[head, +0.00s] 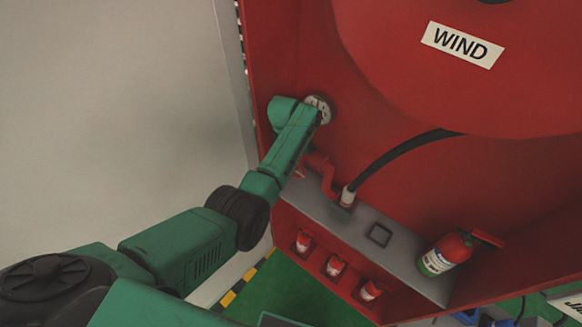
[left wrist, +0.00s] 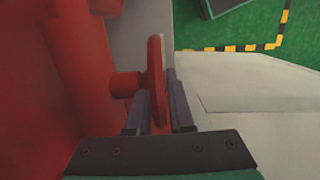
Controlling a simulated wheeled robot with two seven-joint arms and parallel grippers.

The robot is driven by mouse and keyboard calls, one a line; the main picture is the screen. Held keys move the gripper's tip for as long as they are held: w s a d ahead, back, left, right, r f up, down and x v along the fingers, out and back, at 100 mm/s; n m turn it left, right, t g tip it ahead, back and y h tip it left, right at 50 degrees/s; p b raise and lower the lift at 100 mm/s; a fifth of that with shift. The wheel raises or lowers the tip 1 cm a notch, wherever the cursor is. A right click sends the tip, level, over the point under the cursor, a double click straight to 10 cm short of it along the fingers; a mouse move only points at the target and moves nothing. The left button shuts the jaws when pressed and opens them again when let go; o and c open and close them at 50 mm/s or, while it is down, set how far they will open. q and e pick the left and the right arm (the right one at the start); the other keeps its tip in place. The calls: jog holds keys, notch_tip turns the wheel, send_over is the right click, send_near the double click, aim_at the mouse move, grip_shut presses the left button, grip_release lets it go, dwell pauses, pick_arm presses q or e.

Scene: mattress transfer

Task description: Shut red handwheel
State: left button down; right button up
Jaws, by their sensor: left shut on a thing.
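The red handwheel (left wrist: 155,52) shows nearly edge-on in the left wrist view, with a short red stem (left wrist: 124,85) to its left. My left gripper (left wrist: 159,92) is shut on its rim, one grey finger on each side. In the head view my green left arm reaches up into the red cabinet (head: 400,105); there the handwheel and the fingers cannot be made out behind the arm. My right gripper is in neither view.
A red pipe (head: 324,172) and a black hose (head: 400,156) lie just right of my arm. A fire extinguisher (head: 447,252) stands on the grey shelf (head: 405,246). A pale wall (head: 120,110) is on the left. Green floor (head: 290,288) shows below.

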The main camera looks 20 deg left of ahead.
pick_arm(q)
jog(key=c, duration=0.8)
grip_release()
jog(key=r, duration=0.2)
jog(key=r+b, duration=0.1)
jog(key=r, duration=0.2)
jog(key=r+b, duration=0.1)
jog(key=r, duration=0.2)
jog(key=shift+w+a+r, duration=0.2)
jog(key=shift+a+r, duration=0.05)
jog(key=shift+a, duration=0.1)
jog(key=r+p, duration=0.1)
jog(key=r, duration=0.1)
jog(key=r+p, duration=0.1)
jog(key=r, duration=0.2)
jog(key=shift+w+a+r, duration=0.1)
jog(key=shift+a+r, duration=0.05)
jog(key=shift+a, duration=0.05)
jog(key=shift+r, duration=0.35)
jog(key=shift+a, duration=0.1)
